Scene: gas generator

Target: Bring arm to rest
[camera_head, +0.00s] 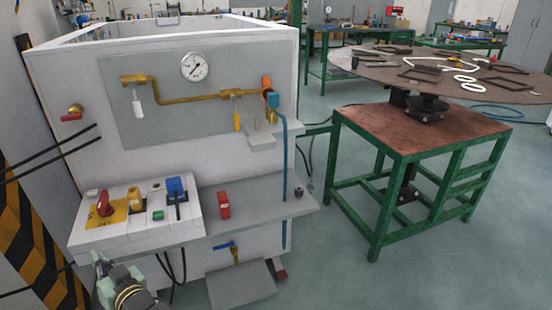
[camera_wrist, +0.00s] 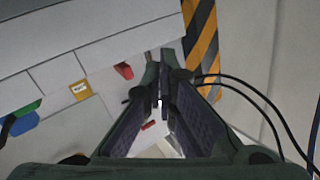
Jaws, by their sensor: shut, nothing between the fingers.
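My gripper (camera_wrist: 160,85) shows in the wrist view with its two dark pads close together at the tips, shut and empty. In the head view, part of my arm shows at the lower left, just in front of the control panel (camera_head: 115,233); the fingertips are not clear there. The gas generator cabinet (camera_head: 60,100) is white and stands at the left. Its panel carries a red rotary switch (camera_head: 105,204) and a blue switch (camera_head: 176,187). In the wrist view a red part (camera_wrist: 124,71) and a yellow label (camera_wrist: 81,90) lie left of the fingers.
A pressure gauge (camera_head: 195,67) and brass pipe (camera_head: 190,97) are on the cabinet front. A red block (camera_head: 223,205) sits on the grey shelf (camera_head: 262,203). Black cables (camera_wrist: 245,90) run close to the right of the fingers. A green-framed table (camera_head: 420,140) stands right, with clear floor between.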

